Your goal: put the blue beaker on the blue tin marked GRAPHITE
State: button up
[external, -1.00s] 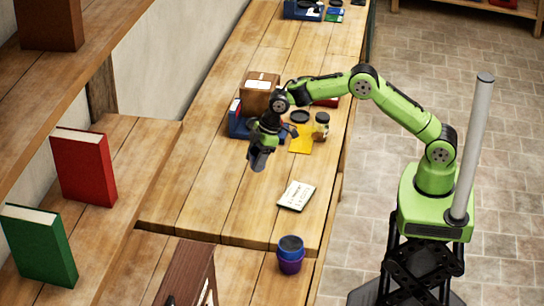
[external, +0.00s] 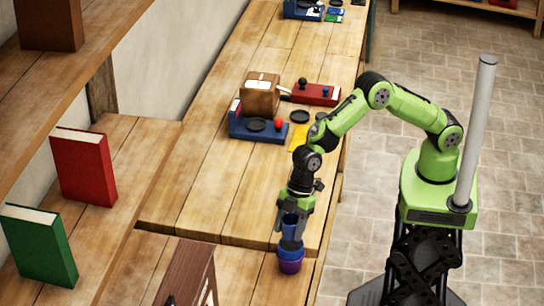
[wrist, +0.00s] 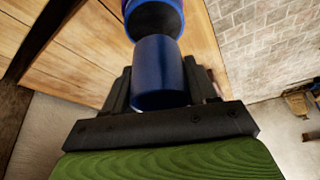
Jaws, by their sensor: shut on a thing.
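My gripper (external: 290,228) is shut on a blue beaker (wrist: 160,70), which also shows between the fingers in the external view (external: 290,222). I cannot tell whether the beaker touches the cup. No GRAPHITE marking is legible on anything in view.
The wooden bench (external: 200,185) is mostly clear left of my arm. Farther back are a blue tray (external: 238,126) with a brown box (external: 260,94), a red control box (external: 318,94) and a yellow item (external: 298,137). A dark wooden piece (external: 186,273) stands at the front.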

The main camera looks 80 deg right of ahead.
aim_at(290, 235)
notch_tip(290, 235, down, 3)
jog(key=shift+s+r, duration=0.1)
jog(key=shift+s, duration=0.05)
jog(key=shift+f, duration=0.5)
jog(key=o, duration=1.1)
jog(key=shift+r, duration=0.25)
jog(key=v, duration=1.1)
jog(key=shift+d+r, duration=0.3)
jog(key=shift+r, duration=0.05)
jog(key=shift+d+r, duration=0.1)
